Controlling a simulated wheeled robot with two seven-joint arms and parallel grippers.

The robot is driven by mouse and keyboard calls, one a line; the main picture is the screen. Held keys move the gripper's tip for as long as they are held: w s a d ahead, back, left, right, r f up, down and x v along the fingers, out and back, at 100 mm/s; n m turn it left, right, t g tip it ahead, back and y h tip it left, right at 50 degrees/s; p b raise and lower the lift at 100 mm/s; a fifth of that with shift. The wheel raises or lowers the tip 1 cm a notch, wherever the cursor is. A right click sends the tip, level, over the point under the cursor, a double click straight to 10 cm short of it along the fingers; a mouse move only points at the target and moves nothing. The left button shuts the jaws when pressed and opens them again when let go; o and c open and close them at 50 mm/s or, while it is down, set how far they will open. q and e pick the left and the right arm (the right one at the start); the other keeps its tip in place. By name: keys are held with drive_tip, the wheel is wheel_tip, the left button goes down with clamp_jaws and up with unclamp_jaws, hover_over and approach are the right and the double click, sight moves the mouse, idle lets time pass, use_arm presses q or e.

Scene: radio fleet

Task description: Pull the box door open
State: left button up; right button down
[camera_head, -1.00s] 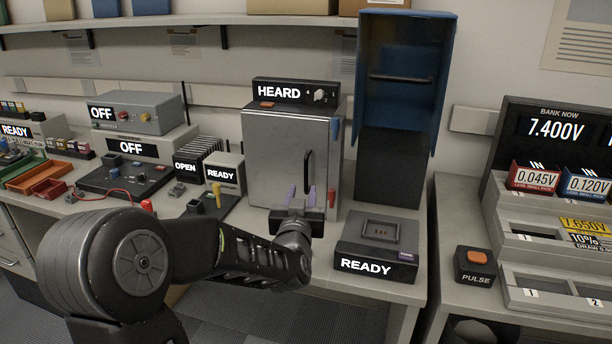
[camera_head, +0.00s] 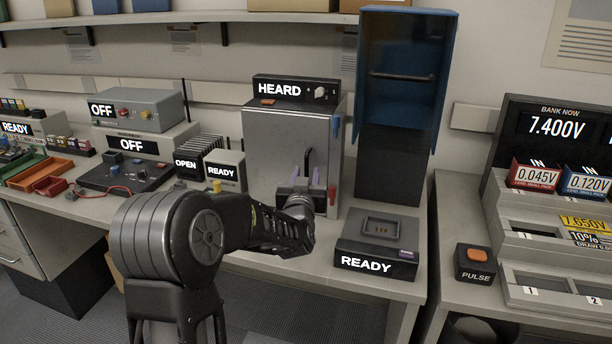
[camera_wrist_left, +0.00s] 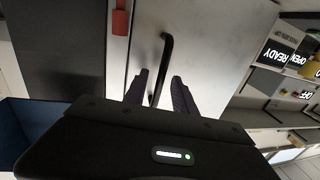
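The grey metal box (camera_head: 285,140) stands on the bench with its door (camera_wrist_left: 205,40) closed. A black bar handle (camera_head: 308,160) is on the door's front. My left gripper (camera_head: 306,178) is in front of the door at the handle's lower part. In the left wrist view the handle (camera_wrist_left: 166,60) runs down between the two purple-grey fingers (camera_wrist_left: 160,88), which are apart on either side of it. I see no clear contact with the handle. My right gripper does not show.
A red tab (camera_head: 332,194) and a blue tab (camera_head: 336,126) are on the box's right edge. A dock marked READY (camera_head: 375,262) sits to the right, before a tall blue cabinet (camera_head: 403,80). Small devices (camera_head: 224,170) stand left of the box.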

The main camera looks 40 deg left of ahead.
use_arm(q)
clamp_jaws()
idle(1.4)
